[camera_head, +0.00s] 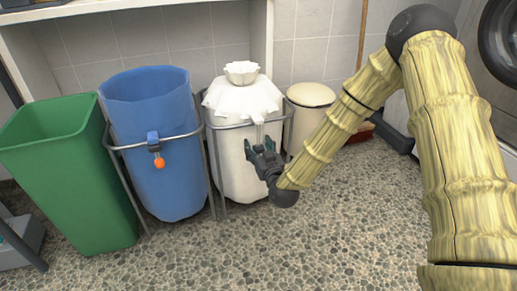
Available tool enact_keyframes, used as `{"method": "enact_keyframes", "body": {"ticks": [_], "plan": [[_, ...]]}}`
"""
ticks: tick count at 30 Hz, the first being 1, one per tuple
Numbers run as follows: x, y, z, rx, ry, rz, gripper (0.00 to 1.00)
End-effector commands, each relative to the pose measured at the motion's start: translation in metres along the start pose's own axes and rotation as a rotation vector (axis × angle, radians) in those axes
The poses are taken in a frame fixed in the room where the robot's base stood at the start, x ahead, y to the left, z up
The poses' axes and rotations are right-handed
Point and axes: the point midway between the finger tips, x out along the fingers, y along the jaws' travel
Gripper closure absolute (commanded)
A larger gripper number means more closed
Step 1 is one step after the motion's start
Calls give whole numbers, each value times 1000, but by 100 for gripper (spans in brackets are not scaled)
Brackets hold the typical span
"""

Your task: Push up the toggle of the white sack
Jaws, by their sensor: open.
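The white sack (236,165) hangs in a metal frame in the middle of the view, its top gathered into a ruffled neck above a flared skirt. A thin, pale vertical piece, perhaps the cord or toggle, shows at its front just above my gripper; it is too small to tell clearly. My gripper (259,147) is open in front of the sack's right side, fingers pointing up and towards it. The gripper covers part of the sack's front. I cannot tell whether the fingers touch anything.
A blue sack (165,178) with a blue clip and orange ball hangs in a frame (209,183) to the left. A green bin (73,185) stands farther left. A cream lidded bin (310,96) stands behind my arm. The pebbled floor (330,240) in front is clear.

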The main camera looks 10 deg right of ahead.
Motion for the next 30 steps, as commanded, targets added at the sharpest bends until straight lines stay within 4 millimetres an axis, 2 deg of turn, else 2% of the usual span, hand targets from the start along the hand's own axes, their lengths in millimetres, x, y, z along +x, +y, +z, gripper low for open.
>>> {"method": "enact_keyframes", "body": {"ticks": [7,8,15,17,23,30], "plan": [[0,0,0,0,0,0,43],[0,0,0,0,0,0,46],[0,0,0,0,0,0,90],[0,0,0,0,0,0,100],[0,0,-2,0,0,0,100],[0,0,-14,0,0,0,100]]}}
